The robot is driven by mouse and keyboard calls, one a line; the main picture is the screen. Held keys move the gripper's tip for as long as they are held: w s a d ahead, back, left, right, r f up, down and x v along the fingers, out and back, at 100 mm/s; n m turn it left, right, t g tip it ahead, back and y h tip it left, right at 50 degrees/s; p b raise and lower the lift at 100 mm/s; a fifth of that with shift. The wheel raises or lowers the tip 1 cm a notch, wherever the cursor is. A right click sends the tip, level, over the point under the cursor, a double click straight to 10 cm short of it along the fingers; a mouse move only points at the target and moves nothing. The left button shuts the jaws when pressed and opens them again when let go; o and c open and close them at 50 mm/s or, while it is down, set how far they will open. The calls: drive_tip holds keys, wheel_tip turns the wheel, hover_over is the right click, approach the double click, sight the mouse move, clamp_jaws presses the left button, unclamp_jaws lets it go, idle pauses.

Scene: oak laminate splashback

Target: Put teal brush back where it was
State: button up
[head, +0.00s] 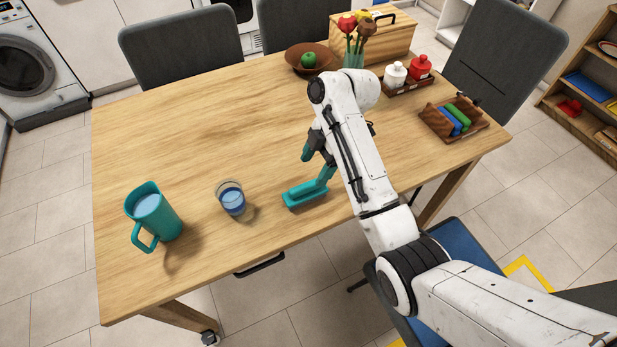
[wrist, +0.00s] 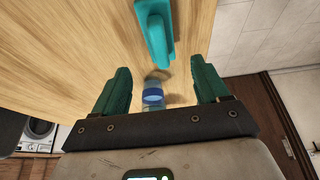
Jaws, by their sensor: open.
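The teal brush (head: 304,194) lies on the wooden table (head: 190,130) near its front edge. In the wrist view the brush (wrist: 155,32) shows at the top, ahead of and between the fingertips. My gripper (head: 317,160) has dark green fingers and is just behind the brush in the head view, above the table. In the wrist view my gripper (wrist: 160,68) is open, with nothing gripped between its fingers. One end of the brush is close to a finger in the head view; I cannot tell whether they touch.
A glass with blue liquid (head: 231,198) and a teal jug (head: 152,214) stand left of the brush. A tray with colored items (head: 453,118), a condiment tray (head: 408,83), a flower vase (head: 354,54) and a bowl (head: 308,60) stand beyond. The table's left middle is clear.

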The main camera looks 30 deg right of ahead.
drive_tip(key=shift+p+v, duration=0.35)
drive_tip(key=shift+v, duration=0.95)
drive_tip(key=shift+f, duration=0.1)
drive_tip(key=s+f+m, duration=0.1)
drive_tip(key=s+f, duration=0.1)
drive_tip(key=s+f+m, duration=0.2)
drive_tip(key=s, duration=0.1)
drive_tip(key=s+f+m+h, duration=0.1)
drive_tip(key=s+f+m, duration=0.1)
drive_tip(key=s, duration=0.1)
drive_tip(key=shift+s+a+f, duration=0.1)
drive_tip(key=shift+s+a, duration=0.1)
drive_tip(key=shift+a, duration=0.15)
drive_tip(key=s+d+m+h, duration=0.2)
drive_tip(key=s+m, duration=0.4)
drive_tip(key=s, duration=0.6)
drive_tip(key=s+d+f+m+t+h, duration=0.1)
drive_tip(key=s+d+m, duration=0.1)
drive_tip(key=s+m, duration=0.5)
drive_tip(key=s, duration=0.5)
drive_tip(key=shift+s+d+f+m+h, duration=0.2)
drive_tip(key=shift+s+d+m+h, duration=0.1)
drive_tip(key=shift+h, duration=0.1)
